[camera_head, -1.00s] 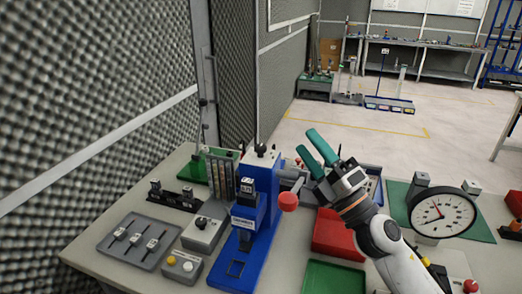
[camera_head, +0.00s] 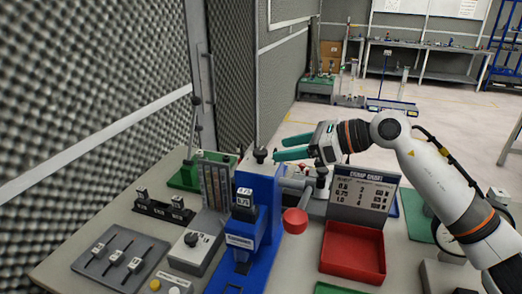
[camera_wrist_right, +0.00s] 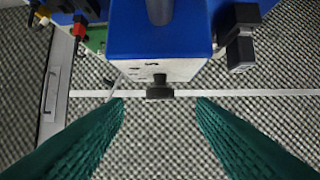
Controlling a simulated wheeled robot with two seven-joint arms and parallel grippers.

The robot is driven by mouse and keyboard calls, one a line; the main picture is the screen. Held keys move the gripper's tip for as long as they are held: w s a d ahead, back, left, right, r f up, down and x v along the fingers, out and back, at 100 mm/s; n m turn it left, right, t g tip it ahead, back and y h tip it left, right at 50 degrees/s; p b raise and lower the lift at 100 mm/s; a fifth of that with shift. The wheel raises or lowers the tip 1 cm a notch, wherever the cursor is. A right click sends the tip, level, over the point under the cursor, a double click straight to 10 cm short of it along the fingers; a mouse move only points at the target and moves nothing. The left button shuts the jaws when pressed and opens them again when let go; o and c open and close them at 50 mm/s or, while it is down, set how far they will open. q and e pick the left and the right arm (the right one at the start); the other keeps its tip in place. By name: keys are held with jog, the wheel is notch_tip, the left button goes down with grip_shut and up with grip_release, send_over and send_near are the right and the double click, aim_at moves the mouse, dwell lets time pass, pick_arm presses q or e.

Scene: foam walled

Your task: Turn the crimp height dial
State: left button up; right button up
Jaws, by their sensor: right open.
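The blue crimp press (camera_head: 262,195) stands on the bench left of centre. A small black knob (camera_head: 260,154), which looks like the crimp height dial, sits at its top. In the right wrist view the dark knob (camera_wrist_right: 159,87) stands out from a pale face with black marks, centred between my fingers. My right gripper (camera_head: 279,147) is open, its teal fingers pointing left just right of the knob. In the right wrist view the fingers (camera_wrist_right: 160,105) are apart with nothing between their tips; contact with the knob does not show. My left gripper is out of view.
The press's red ball handle (camera_head: 295,221) juts out to the right. A crimp chart (camera_head: 362,192) stands behind a red tray (camera_head: 352,252). A knob box (camera_head: 196,247) and slider panel (camera_head: 120,262) lie left. The foam wall (camera_head: 90,90) rises behind.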

aim_at(261, 150)
jog(key=p+x, duration=0.1)
jog(key=x, duration=0.5)
jog(key=shift+w+a+f, duration=0.2)
jog(key=shift+a+f, duration=0.05)
jog(key=shift+a, duration=0.3)
